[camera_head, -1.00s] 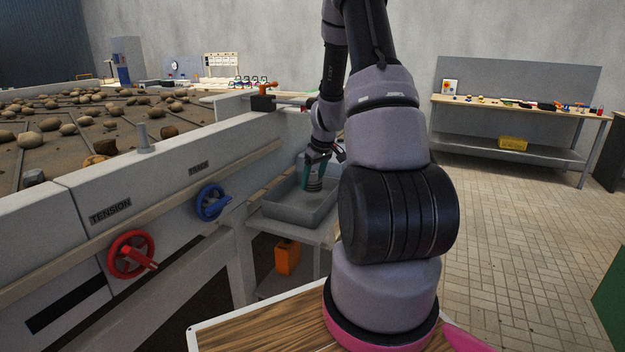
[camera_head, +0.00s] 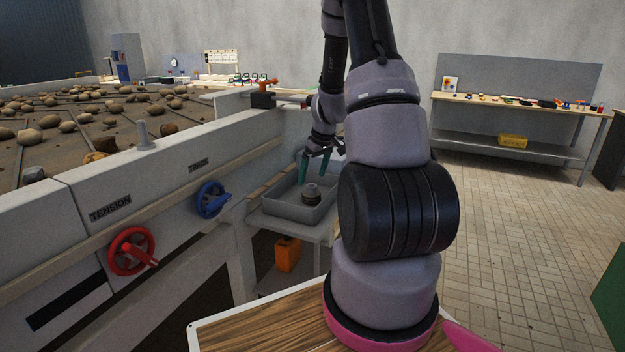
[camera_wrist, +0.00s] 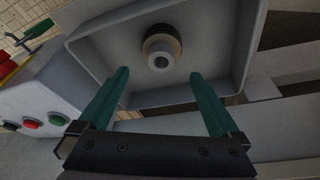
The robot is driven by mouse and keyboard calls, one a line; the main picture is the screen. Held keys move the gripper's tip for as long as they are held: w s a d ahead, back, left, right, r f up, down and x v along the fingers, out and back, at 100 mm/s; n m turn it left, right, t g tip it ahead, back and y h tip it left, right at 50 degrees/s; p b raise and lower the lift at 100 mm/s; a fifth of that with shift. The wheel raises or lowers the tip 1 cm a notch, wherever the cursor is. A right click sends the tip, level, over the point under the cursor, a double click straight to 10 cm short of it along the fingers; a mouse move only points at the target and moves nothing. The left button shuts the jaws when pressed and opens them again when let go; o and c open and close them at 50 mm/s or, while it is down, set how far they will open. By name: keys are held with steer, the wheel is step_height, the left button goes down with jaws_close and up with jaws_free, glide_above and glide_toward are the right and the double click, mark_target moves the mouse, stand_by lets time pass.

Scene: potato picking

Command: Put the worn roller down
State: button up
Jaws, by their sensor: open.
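The worn roller (camera_head: 311,194) is a short dark grey cylinder with a narrower hub. It stands on end on the floor of a grey tray (camera_head: 270,210). In the wrist view the roller (camera_wrist: 174,42) shows from above with its pale hub, and the tray wall (camera_wrist: 240,50) surrounds it. My gripper (camera_head: 315,170) is above the tray and apart from the roller. Its two green fingers are spread wide with nothing between them, as the wrist view of my gripper (camera_wrist: 160,105) also shows.
The conveyor frame with potatoes (camera_head: 75,130) stands at the left, with a red handwheel (camera_head: 132,251) and a blue handwheel (camera_head: 210,200). An orange box (camera_head: 287,254) is below the tray. A workbench (camera_head: 520,105) stands at the back right.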

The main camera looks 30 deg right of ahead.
steer(key=s+a+r+m+t, duration=0.1)
steer(key=s+a+r, duration=0.2)
steer(key=r, duration=0.7)
steer(key=s+a+r+m, duration=0.1)
steer(key=s+a+r, duration=0.25)
steer(key=r, duration=0.65)
steer(key=s+a+r+m+t, duration=0.1)
steer(key=s+a+r, duration=0.2)
steer(key=s, duration=0.3)
steer(key=s+a+r+m+t, duration=0.1)
steer(key=s+a+r+m, duration=0.1)
steer(key=s+a+r, duration=0.2)
steer(key=s+a+r+m+t+y, duration=0.1)
steer(key=s+a+r, duration=0.3)
steer(key=s, duration=0.5)
steer(key=shift+a+m, duration=0.35)
steer(key=shift+m, duration=0.35)
steer(key=shift+w+r, duration=0.1)
